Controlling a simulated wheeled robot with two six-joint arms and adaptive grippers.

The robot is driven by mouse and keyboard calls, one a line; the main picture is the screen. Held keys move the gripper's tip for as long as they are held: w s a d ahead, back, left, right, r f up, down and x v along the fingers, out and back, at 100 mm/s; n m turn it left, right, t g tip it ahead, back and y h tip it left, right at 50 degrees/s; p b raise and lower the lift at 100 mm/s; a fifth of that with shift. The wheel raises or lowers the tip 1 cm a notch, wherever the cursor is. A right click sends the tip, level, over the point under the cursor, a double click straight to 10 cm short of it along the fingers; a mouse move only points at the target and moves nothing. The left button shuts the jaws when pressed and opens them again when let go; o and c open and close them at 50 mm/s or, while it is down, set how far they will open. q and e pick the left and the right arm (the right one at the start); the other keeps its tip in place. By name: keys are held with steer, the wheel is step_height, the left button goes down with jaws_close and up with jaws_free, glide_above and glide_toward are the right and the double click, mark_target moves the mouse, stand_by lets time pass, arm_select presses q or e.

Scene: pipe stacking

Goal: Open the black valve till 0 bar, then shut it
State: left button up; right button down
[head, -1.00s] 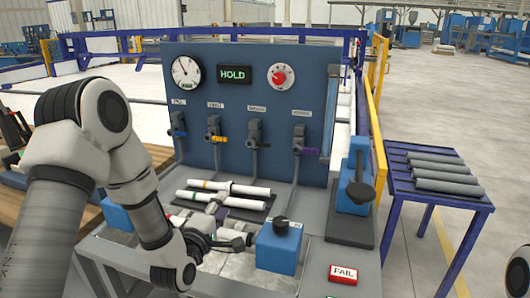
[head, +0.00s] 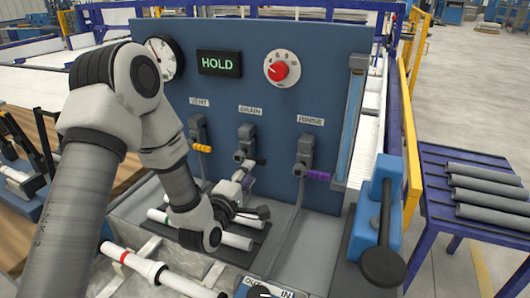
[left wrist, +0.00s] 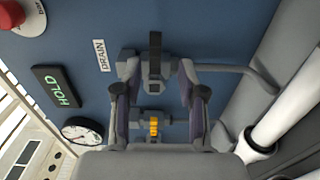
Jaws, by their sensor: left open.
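The black valve handle (head: 257,162) is on the DRAIN valve (head: 245,138) on the blue panel, and it lies sideways, pointing right. In the left wrist view the handle (left wrist: 155,55) shows ahead of and between the fingers, with no clear contact. My left gripper (head: 253,195) is open, just below the DRAIN valve; its fingers also show in the left wrist view (left wrist: 160,85). The pressure gauge (head: 163,57) is at the panel's upper left, partly behind my arm; its needle points up-left and I cannot read its value. The display (head: 219,63) reads HOLD. My right gripper is out of view.
The VENT valve has an orange handle (head: 203,149), and the RINSE valve has a purple handle (head: 318,175); both flank the DRAIN valve. A red dial (head: 279,70) is above. A blue press (head: 383,210) stands right. Pipes lie on the bench below my gripper.

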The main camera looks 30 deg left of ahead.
mark_target(257, 159)
arm_select(q)
steer(key=shift+w+r+p, duration=0.4)
steer(key=shift+w+r, duration=0.25)
steer(key=shift+w, duration=0.2)
steer(key=w, duration=0.2)
steer(key=w+f, duration=0.1)
steer(key=w, duration=0.1)
steer(key=shift+w+a+p, duration=0.15)
steer(key=shift+w+p, duration=0.15)
steer(key=shift+w, duration=0.05)
steer(key=shift+s+r, duration=0.2)
steer(key=shift+s, duration=0.05)
jaws_close()
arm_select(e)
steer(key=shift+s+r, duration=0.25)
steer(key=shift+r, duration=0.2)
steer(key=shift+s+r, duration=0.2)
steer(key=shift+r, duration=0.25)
